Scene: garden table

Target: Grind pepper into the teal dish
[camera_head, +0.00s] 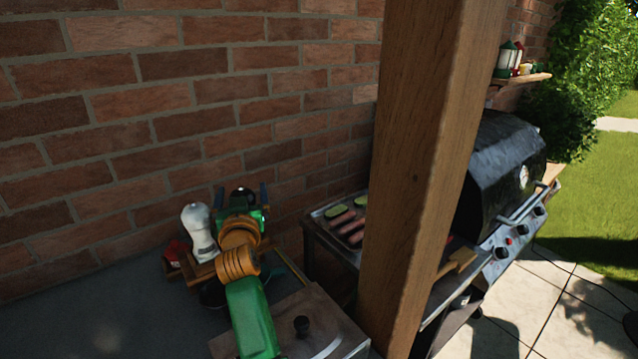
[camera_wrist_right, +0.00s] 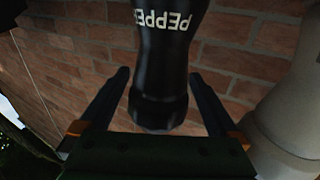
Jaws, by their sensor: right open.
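The black pepper mill (camera_wrist_right: 162,70), with PEPPER in white letters, stands between the spread fingers of my right gripper (camera_wrist_right: 159,80) in the right wrist view. Gaps show on both sides of it, so the fingers are apart from it. In the head view, the mill's dark top (camera_head: 241,192) shows between the fingers of my right gripper (camera_head: 242,190), and the rest is hidden behind my green hand and arm. My left gripper is out of view.
A pale shaker (camera_head: 199,232) stands close left of my right gripper, on a wooden holder (camera_head: 196,268) beside a red item (camera_head: 175,254). A brick wall (camera_head: 180,110) is just behind. A wooden post (camera_head: 415,170) and a grill (camera_head: 507,175) stand to the right. The dark counter (camera_head: 110,315) is bare at left.

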